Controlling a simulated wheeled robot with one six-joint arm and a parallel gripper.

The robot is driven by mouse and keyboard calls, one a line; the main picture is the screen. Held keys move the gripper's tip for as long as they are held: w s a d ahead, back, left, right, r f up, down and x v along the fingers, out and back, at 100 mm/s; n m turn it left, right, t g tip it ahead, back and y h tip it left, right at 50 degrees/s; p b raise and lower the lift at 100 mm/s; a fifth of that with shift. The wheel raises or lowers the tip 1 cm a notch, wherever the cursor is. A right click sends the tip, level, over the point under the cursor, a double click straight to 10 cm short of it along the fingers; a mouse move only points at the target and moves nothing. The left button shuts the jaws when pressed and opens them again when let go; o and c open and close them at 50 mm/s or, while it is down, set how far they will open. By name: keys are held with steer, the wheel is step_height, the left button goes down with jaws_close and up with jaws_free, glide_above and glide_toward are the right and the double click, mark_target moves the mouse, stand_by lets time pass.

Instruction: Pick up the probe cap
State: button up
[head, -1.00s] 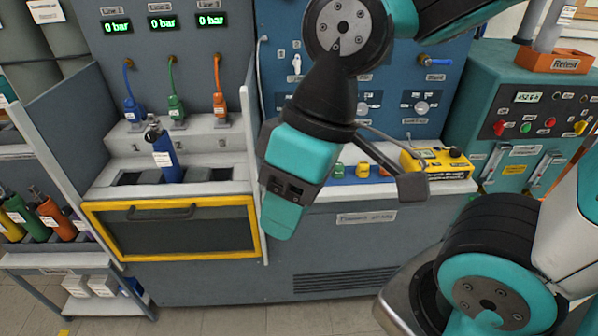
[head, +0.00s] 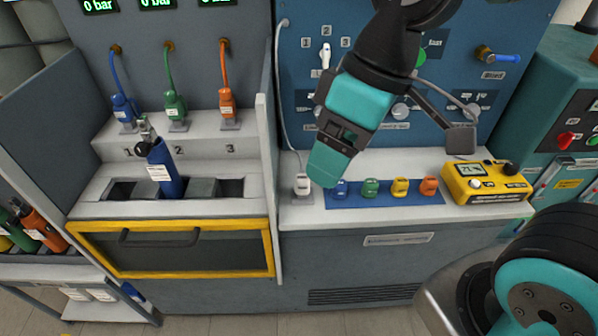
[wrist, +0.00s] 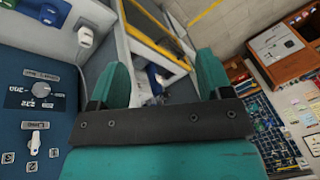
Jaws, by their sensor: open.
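A small white cap-like fitting (head: 302,184) stands at the left end of the white ledge, with a thin white hose above it; I take it to be the probe cap. In the wrist view a white fitting with a cable (wrist: 85,36) shows at the upper left, outside the jaws. My gripper (head: 326,168) is above the ledge, just right of the white fitting and apart from it as far as I can tell. In the wrist view its two teal fingers (wrist: 162,78) are spread with nothing between them.
A blue strip (head: 383,200) holds several coloured fittings, with the blue one (head: 341,188) close below my gripper. A yellow meter (head: 488,183) sits to the right. A divider wall (head: 267,170) stands at left, beside a bay with a blue cylinder (head: 165,170).

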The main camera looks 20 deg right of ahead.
steer(key=w+d+f+n+h+b, duration=0.1)
steer(key=w+f, duration=0.1)
steer(key=w, duration=0.3)
steer(key=w+d+f+n+b, duration=0.1)
steer(key=w+f+n, duration=0.1)
steer(key=w, duration=0.4)
steer(key=n+h+b, duration=0.1)
steer(key=n+b, duration=0.1)
steer(key=n, duration=0.1)
glide_toward(302, 177)
steer(key=f, duration=0.4)
steer(key=shift+a+f, duration=0.3)
steer(key=shift+a, duration=0.1)
steer(key=shift+a+f+p, duration=0.15)
steer(key=shift+f+p, duration=0.15)
steer(key=shift+f, duration=1.15)
steer(key=shift+a+f+p, duration=0.2)
steer(key=shift+f+p, duration=0.05)
steer(key=shift+f, duration=1.2)
steer(key=c, duration=1)
steer(key=shift+r, duration=0.1)
step_height(302, 177, up, 20)
steer(key=shift+f, duration=0.1)
